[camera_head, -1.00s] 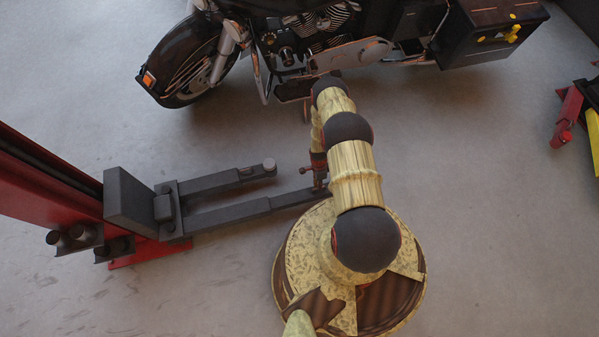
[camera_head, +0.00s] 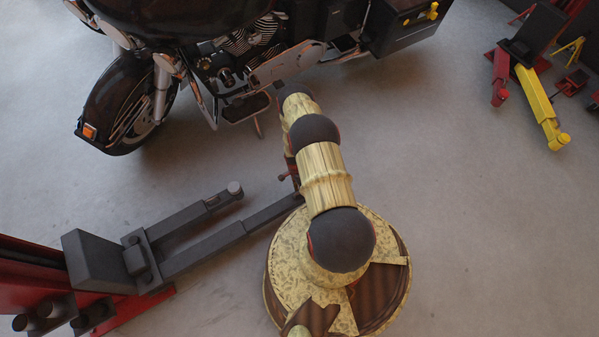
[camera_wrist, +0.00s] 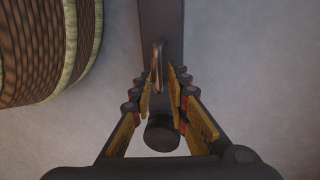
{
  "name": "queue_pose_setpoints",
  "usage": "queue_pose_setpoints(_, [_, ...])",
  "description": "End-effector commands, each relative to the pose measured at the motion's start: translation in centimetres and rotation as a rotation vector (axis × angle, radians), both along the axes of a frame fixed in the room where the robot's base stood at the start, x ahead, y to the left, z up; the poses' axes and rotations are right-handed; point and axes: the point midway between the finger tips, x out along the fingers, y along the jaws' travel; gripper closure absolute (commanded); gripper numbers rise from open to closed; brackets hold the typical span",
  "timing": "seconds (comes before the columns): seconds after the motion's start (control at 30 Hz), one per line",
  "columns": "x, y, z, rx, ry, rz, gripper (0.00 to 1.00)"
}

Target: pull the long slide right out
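The long slide (camera_head: 272,212) is the thin dark end section of the longer grey lift arm (camera_head: 205,250), and part of it shows outside the thicker section. In the wrist view the dark slide (camera_wrist: 161,20) runs down the middle, with a thin upright handle (camera_wrist: 158,62) and a round dark pad (camera_wrist: 160,134) on it. My gripper (camera_wrist: 160,80) has one finger on each side of the handle. The left finger lies close to it, and a narrow gap seems to show at the right. I cannot tell whether the fingers press on it. In the head view my arm partly hides the slide's end.
A shorter grey arm with a pad (camera_head: 190,218) lies beside the long one, both on a red post's carriage (camera_head: 95,262). A black motorcycle (camera_head: 225,60) stands beyond my arm. Red and yellow lift parts (camera_head: 540,105) are at upper right. Floor at right is clear.

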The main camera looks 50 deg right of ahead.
Motion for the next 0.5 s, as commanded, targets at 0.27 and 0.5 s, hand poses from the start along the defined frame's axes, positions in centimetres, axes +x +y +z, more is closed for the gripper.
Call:
queue_pose_setpoints(0.27, [-0.19, 0.28, -0.04, 0.002, 0.004, 0.000, 0.71])
queue_pose_setpoints(0.5, [-0.18, 0.32, 0.09, 0.003, 0.004, 0.000, 0.71])
